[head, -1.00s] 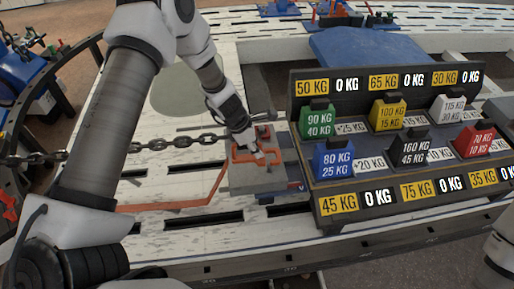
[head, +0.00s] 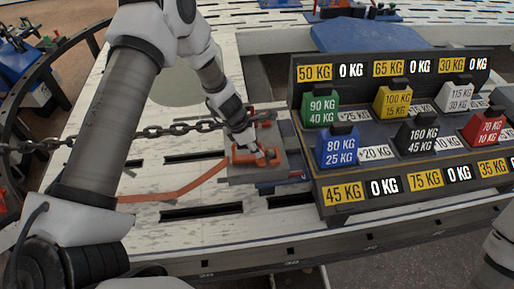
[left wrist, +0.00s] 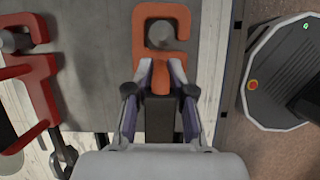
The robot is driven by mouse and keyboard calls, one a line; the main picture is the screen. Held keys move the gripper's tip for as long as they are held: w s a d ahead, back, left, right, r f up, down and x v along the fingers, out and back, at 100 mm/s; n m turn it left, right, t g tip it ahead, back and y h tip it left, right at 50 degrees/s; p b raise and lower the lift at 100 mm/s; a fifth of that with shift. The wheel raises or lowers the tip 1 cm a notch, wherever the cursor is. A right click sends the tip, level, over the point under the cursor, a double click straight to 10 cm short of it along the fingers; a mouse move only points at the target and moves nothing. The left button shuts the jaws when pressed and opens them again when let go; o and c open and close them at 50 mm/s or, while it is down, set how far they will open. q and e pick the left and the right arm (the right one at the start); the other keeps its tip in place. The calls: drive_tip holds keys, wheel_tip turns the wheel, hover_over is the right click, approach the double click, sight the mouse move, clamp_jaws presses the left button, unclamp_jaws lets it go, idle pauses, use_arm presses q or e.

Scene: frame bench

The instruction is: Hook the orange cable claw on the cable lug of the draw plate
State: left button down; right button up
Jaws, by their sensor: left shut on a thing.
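My left gripper (head: 265,159) is shut on the stem of the orange cable claw (head: 243,157), low over the near part of the grey draw plate (head: 278,171). In the left wrist view the claw (left wrist: 142,44) is C-shaped and points away from my fingers (left wrist: 160,88). A dark grey round shape, seemingly the cable lug (left wrist: 160,34), shows inside its opening. I cannot tell whether the claw is seated around it or hovers above. The orange cable (head: 180,192) trails left across the bench. My right gripper is not in view.
A red claw (left wrist: 38,85) sits beside the orange one, at a second post; a chain (head: 175,131) runs left from that side. The rack of labelled weights (head: 345,195) stands close to the right. The slotted white bench (head: 160,240) has free room in front.

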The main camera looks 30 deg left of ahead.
use_arm(q)
drive_tip(key=c, duration=0.9)
unclamp_jaws()
drive_tip(key=v, duration=1.2)
drive_tip(key=shift+r, duration=0.15)
